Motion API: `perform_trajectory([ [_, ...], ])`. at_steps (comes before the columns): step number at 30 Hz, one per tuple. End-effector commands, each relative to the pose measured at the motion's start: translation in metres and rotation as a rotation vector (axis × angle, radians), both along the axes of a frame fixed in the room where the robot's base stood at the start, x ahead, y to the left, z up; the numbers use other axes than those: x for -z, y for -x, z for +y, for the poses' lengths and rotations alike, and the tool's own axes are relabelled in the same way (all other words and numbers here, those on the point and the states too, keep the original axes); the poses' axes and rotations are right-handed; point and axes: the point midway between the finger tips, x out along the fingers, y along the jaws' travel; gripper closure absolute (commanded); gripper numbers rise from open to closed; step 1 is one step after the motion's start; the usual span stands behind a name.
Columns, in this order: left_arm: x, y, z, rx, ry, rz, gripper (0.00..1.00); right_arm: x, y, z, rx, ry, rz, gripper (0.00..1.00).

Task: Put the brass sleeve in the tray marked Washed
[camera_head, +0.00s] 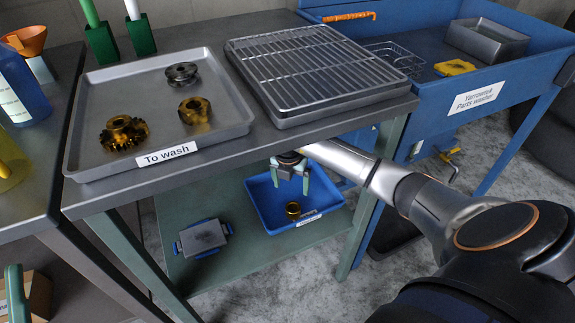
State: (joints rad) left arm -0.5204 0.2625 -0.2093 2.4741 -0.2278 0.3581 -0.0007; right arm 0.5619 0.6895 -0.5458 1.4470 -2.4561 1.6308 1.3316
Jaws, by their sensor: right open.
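A small brass sleeve (292,209) lies in a blue tray (262,213) on the lower shelf. The tray's front has a white label (309,219), too small to read here. My right gripper (290,181) is open and empty above the tray, with its fingers pointing down, apart from the sleeve and a little above it. In the grey tray marked To wash (78,148) on the table are a dirty brass gear (124,132), a brass-coloured cylindrical part (194,111) and a dark steel part (182,74).
A wire rack on a tray (315,70) stands at the table's right, above my right forearm. The blue parts washer (430,85) is at the right. A grey and blue block (203,238) lies on the shelf (245,252), left of the blue tray.

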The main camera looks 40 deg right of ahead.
Motion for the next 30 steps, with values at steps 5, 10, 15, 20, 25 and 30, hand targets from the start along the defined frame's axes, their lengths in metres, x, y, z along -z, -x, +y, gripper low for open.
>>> perform_trajectory([
  [5, 0.004, -0.004, 0.000, -0.006, -0.003, 0.023, 0.50, 0.008, 0.006, 0.032, -0.081, -0.104, -0.004, 0.11],
  [10, 0.007, -0.005, 0.000, -0.007, -0.005, 0.030, 0.50, 0.014, 0.042, 0.161, -0.349, -0.525, -0.062, 0.11],
  [15, 0.007, -0.005, 0.000, -0.006, -0.004, 0.030, 0.50, -0.050, 0.099, 0.289, -0.538, -1.079, -0.242, 0.11],
  [20, 0.007, -0.005, 0.000, -0.005, -0.003, 0.028, 0.50, -0.150, 0.138, 0.342, -0.508, -1.546, -0.488, 0.11],
  [25, 0.006, -0.004, 0.000, -0.005, -0.002, 0.025, 0.50, -0.251, 0.154, 0.328, -0.256, -1.923, -0.772, 0.11],
  [30, 0.004, -0.003, 0.000, -0.005, -0.001, 0.020, 0.50, -0.308, 0.152, 0.278, 0.128, -2.117, -0.978, 0.11],
])
